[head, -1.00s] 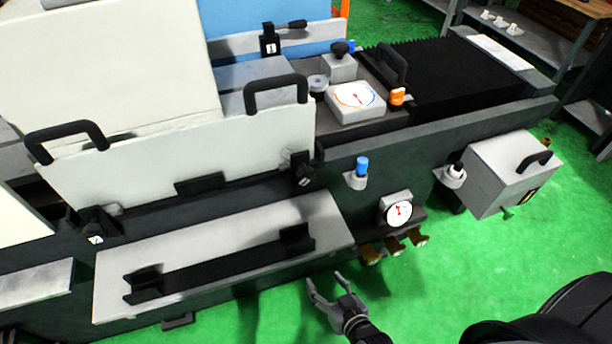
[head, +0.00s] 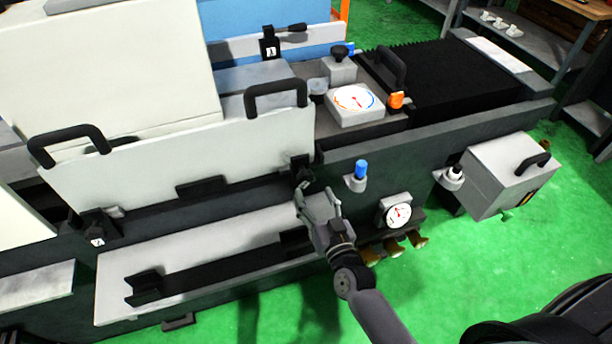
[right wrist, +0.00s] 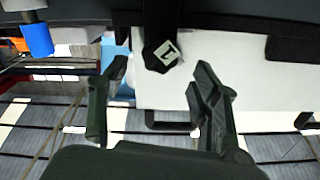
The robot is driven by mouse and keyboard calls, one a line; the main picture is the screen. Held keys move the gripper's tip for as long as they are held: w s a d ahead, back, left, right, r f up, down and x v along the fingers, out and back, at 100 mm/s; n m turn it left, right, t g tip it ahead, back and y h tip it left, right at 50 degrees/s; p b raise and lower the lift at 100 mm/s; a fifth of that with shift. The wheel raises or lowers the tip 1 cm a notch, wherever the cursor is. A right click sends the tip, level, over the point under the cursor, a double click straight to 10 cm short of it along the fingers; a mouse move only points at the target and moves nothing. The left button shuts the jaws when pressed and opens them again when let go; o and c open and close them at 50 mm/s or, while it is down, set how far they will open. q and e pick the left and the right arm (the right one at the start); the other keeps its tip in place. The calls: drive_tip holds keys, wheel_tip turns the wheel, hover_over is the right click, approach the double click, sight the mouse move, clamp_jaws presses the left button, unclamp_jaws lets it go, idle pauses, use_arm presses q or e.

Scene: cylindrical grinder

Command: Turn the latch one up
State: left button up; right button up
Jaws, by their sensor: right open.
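A small black latch (head: 300,167) sits at the lower right corner of the white cover panel (head: 190,160). In the right wrist view the latch (right wrist: 163,50) is a dark block with a white label whose mark I cannot read surely. My right gripper (head: 318,197) is open just below this latch in the head view. In the right wrist view its two fingers (right wrist: 160,78) are spread, with the latch between and beyond their tips; contact is not clear. A similar latch (head: 98,228) sits at the panel's lower left corner. My left gripper is not in view.
A blue knob (head: 361,168) and a gauge (head: 397,211) are close to the right of my gripper. A black bar (head: 205,275) on a pale panel lies below left. A labelled lever (head: 270,45) stands at the back. Green floor (head: 430,290) is open in front.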

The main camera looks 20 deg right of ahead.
sight(307, 182)
drive_tip(key=w, duration=0.6)
drive_tip(key=shift+w+a, duration=0.15)
drive_tip(key=shift+w, duration=0.25)
drive_tip(key=shift+c, duration=0.6)
drive_tip(key=c, duration=1.1)
drive_tip(key=shift+o, duration=0.2)
drive_tip(key=shift+m, duration=0.4)
drive_tip(key=m, duration=0.3)
drive_tip(key=shift+m, duration=0.3)
drive_tip(key=shift+m+b, duration=0.35)
drive_tip(key=shift+m, duration=1.85)
